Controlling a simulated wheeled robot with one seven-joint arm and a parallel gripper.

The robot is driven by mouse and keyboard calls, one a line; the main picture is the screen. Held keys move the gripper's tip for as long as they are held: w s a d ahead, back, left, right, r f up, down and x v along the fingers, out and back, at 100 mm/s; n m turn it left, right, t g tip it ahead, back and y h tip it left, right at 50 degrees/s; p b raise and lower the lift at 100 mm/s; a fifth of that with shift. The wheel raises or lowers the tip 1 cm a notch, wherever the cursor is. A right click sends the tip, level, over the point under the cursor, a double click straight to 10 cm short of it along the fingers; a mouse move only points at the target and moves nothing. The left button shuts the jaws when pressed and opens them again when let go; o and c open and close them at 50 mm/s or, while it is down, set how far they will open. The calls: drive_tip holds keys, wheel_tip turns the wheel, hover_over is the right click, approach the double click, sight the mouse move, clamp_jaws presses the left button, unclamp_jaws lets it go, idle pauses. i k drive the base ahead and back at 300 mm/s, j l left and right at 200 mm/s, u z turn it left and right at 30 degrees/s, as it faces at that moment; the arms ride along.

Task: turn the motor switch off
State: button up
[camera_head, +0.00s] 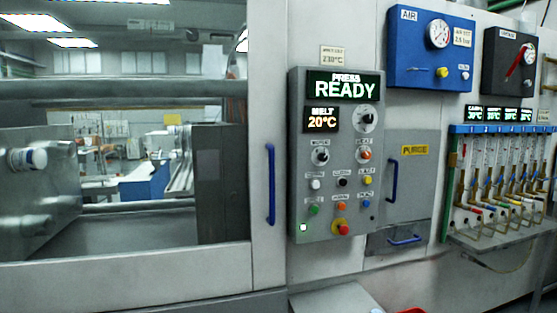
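A grey control panel (300,190) hangs on the machine front in the middle of the head view. The motor switch (320,156) is a round dark and silver knob at the panel's left, under a small label that seems to read MOTOR. Its pointer direction is too small to tell for sure. A similar knob (364,155) with an orange-red part sits to its right. The display (343,87) above reads PRESS READY, and a smaller display (321,120) reads MELT 20°C. My gripper is not in view.
Below the switch are several coloured buttons and a red emergency knob (341,227) on yellow. Blue handles flank the panel, on the left (270,185) and right (392,181). A flowmeter rack (497,129) juts out at right. A light shelf (335,300) lies below.

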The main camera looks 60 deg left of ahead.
sight(321, 157)
drive_tip(key=u, duration=1.95)
drive_tip(key=i+j+u, duration=0.25)
drive_tip(key=u, duration=0.25)
